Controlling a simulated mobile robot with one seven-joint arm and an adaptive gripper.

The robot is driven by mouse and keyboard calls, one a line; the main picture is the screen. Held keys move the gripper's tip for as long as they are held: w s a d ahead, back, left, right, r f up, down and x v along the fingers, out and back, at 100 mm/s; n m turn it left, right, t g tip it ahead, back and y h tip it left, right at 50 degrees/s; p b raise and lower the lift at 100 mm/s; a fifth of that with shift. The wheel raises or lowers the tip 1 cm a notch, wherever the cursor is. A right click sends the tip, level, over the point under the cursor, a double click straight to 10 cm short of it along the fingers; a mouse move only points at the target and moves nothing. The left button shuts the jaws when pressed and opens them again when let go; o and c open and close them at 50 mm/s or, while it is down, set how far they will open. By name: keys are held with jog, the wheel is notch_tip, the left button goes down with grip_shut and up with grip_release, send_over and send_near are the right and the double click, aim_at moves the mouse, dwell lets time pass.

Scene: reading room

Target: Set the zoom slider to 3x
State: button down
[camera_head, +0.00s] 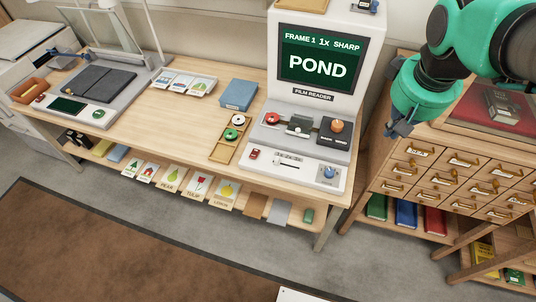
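The film reader (313,97) stands at the right end of the wooden table. Its screen (318,60) reads "FRAME 1 1x SHARP" above "POND". The zoom slider (279,162) is a small knob at the left part of a short slot on the reader's pale front panel; the printing above it is too small to read surely. My gripper (397,130) hangs in the air to the right of the reader, well apart from the slider. Its fingers are small and seen at an angle, so I cannot tell whether they are open.
A red switch (254,154) and a blue knob (329,173) flank the slider. An orange-brown knob (337,126) sits on the deck behind. A drawer cabinet (450,170) stands close on the right. A wooden tray (222,152) with reels lies left of the reader. Floor in front is clear.

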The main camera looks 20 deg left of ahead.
jog(key=w+a+f+n+g+p, duration=0.15)
jog(key=w+a+f+n, duration=0.3)
jog(key=w+a, duration=0.65)
jog(key=n+g+h+p, duration=0.1)
jog(key=n+g+h, duration=0.15)
jog(key=n, duration=0.35)
send_over(277, 160)
jog(key=w+a, duration=0.2)
jog(key=w, duration=0.1)
notch_tip(277, 160, down, 19)
jog(key=t, duration=0.1)
jog(key=s+a+f+n+h+p, duration=0.1)
jog(key=s+a+f+n, duration=0.1)
jog(key=a+f, duration=0.8)
notch_tip(277, 160, down, 3)
jog(key=shift+s+r+h, duration=0.15)
jog(key=shift+r+h, duration=0.05)
jog(key=shift+h, duration=0.15)
jog(key=shift+d+f+n, duration=0.1)
jog(key=shift+f+n, duration=0.05)
jog(key=shift+n, duration=0.1)
jog(key=b+x, duration=0.1)
jog(key=x, duration=0.8)
jog(key=shift+s+d+f, duration=0.1)
jog(key=shift+d+f, duration=0.05)
jog(key=shift+f, duration=0.2)
jog(key=d, duration=0.3)
jog(key=shift+d, duration=0.45)
